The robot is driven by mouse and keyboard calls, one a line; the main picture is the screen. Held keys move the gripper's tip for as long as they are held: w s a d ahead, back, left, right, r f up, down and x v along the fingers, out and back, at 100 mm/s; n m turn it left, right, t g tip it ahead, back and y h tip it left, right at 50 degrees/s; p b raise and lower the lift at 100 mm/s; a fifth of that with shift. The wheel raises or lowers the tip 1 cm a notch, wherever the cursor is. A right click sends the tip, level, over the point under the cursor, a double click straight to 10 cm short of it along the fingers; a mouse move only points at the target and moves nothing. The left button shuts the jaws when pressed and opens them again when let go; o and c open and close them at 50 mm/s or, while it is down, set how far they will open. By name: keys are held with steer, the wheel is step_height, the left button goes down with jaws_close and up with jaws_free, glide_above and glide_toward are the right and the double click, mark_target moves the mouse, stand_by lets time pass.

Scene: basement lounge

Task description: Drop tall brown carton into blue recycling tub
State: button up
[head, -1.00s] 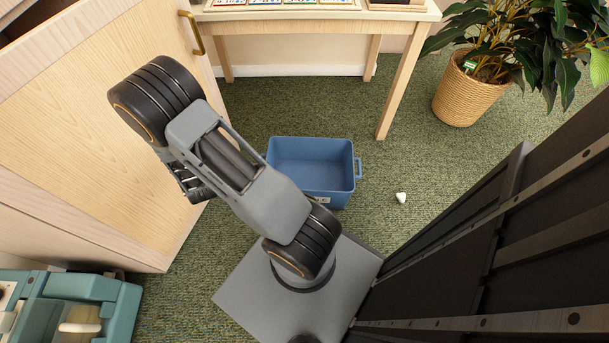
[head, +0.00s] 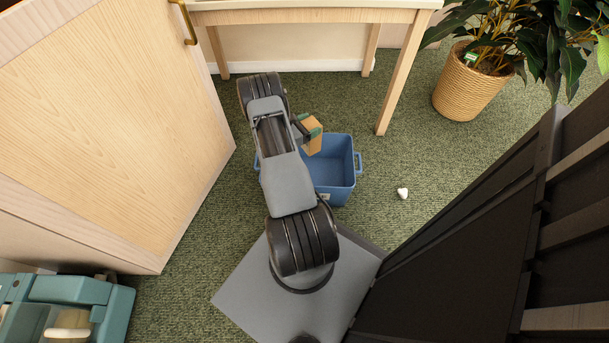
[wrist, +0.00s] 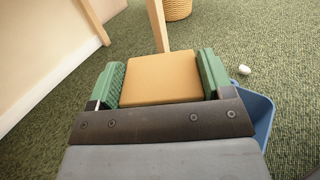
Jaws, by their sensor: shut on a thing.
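The tall brown carton (head: 313,138) is held by my gripper (head: 311,133), over the upper left part of the blue tub in the head view. In the wrist view the carton (wrist: 161,79) sits between the two green finger pads of my gripper (wrist: 160,80), which is shut on it. The blue recycling tub (head: 346,184) stands on the carpet, and its visible inside looks empty. My arm hides its left part. In the wrist view, only a right-hand part of the tub (wrist: 262,115) shows, below and beside the gripper.
A wooden table (head: 398,75) stands behind the tub, with a leg close by. A wooden cabinet (head: 110,130) is at left. A potted plant (head: 470,85) stands at upper right. A small white object (head: 402,193) lies on the carpet right of the tub. A teal case (head: 85,305) is at lower left.

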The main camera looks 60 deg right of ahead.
steer(key=shift+s+d+f+g, duration=0.2)
steer(key=shift+s+f+g, duration=0.1)
steer(key=shift+s+f, duration=0.15)
steer(key=shift+w+f+b, duration=0.1)
steer(key=shift+f+b, duration=1.95)
steer(key=shift+f, duration=0.7)
steer(key=o, duration=1.1)
steer(key=p+v, duration=0.3)
steer(key=v, duration=1)
steer(key=shift+w+a+r, duration=0.1)
steer(key=shift+a+r, duration=0.05)
steer(key=shift+a, duration=0.25)
